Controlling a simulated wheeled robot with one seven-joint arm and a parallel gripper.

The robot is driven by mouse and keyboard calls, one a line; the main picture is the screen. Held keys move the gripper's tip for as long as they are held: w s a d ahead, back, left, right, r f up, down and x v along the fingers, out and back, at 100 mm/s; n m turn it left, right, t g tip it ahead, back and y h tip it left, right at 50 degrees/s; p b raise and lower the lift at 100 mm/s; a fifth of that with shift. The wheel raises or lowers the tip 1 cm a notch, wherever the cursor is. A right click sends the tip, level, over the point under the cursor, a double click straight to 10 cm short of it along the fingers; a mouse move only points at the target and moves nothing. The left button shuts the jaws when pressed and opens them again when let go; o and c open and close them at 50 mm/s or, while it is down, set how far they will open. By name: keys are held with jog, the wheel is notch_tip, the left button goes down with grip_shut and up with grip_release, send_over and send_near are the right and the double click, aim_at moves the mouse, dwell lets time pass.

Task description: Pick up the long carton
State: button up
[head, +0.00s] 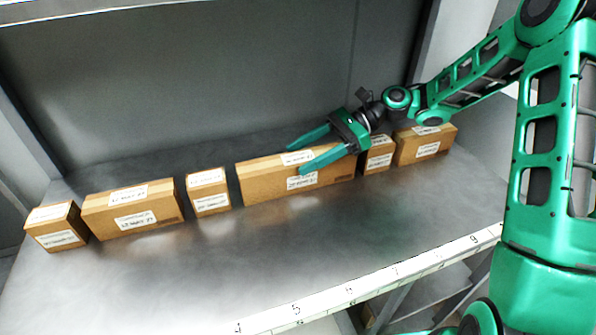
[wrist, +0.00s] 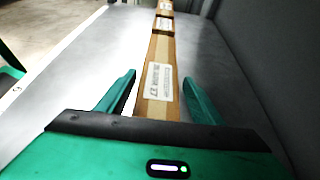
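The long carton (head: 262,183) is brown with white labels and stands on the metal shelf, right of the middle of a row of cartons. My gripper (head: 295,158) is open at its top, one finger on the far side and one on the near side in the head view. In the wrist view my gripper (wrist: 158,88) has its green fingers apart, with the long carton (wrist: 160,110) between them and a gap on each side. Whether the fingertips reach below its top edge is hard to tell.
Left of it stand a small carton (head: 209,205), a longer one (head: 105,220) and another small one (head: 70,242). Right of it are a small carton (head: 378,161) and a medium one (head: 410,152). The shelf (head: 270,265) is clear in front; a back wall (head: 200,80) rises behind.

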grip_shut()
jog(key=shift+r, duration=0.1)
